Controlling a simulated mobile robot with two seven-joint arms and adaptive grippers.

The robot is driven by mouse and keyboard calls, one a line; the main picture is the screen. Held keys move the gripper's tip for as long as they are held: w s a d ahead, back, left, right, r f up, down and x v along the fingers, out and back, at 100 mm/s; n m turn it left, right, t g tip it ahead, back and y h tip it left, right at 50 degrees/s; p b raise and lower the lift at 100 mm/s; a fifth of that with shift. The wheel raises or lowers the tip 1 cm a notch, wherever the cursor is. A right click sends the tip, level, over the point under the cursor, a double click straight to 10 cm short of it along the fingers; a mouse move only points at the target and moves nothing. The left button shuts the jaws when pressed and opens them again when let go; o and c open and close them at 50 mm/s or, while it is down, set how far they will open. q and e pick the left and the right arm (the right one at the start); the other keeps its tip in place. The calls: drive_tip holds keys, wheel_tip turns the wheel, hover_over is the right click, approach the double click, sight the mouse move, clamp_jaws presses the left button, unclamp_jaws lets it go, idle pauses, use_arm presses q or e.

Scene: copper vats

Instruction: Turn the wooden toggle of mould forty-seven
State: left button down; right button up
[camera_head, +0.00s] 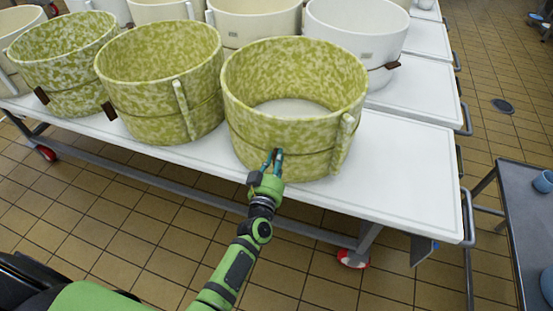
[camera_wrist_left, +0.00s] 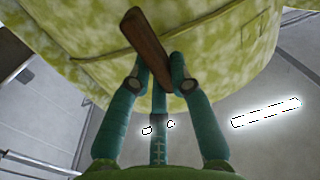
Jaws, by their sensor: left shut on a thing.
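The mould (camera_head: 290,120) in front of my left arm is a round, open, green-mottled tub on the white table. Its wooden toggle (camera_wrist_left: 147,44) is a dark brown bar on the mould's side, tilted in the left wrist view. My left gripper (camera_head: 273,160) is at the mould's near side. In the left wrist view its teal fingers (camera_wrist_left: 158,72) are shut on the toggle's lower part, one on each side. In the head view the gripper mostly hides this toggle. No number can be read on the mould. My right gripper is not in view.
Two more green-mottled moulds (camera_head: 165,80) stand to the left, with brown toggles (camera_head: 109,111). Cream and white tubs (camera_head: 355,35) stand behind. The white table (camera_head: 410,165) is bare at its right end. A grey cart (camera_head: 520,210) with blue vessels stands at right.

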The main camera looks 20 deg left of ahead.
use_arm(q)
drive_tip(key=n, duration=0.5)
drive_tip(key=shift+a, duration=0.4)
drive_tip(key=n+b, duration=0.1)
drive_tip(key=n, duration=0.3)
drive_tip(key=a+f+n+b, duration=0.1)
drive_tip(key=n, duration=0.7)
drive_tip(key=shift+a+f+b, duration=0.15)
drive_tip(key=shift+b, duration=0.25)
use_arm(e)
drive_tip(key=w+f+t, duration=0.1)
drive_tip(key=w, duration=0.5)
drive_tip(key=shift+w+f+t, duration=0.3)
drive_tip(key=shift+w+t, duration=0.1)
use_arm(q)
drive_tip(key=c, duration=1.1)
unclamp_jaws()
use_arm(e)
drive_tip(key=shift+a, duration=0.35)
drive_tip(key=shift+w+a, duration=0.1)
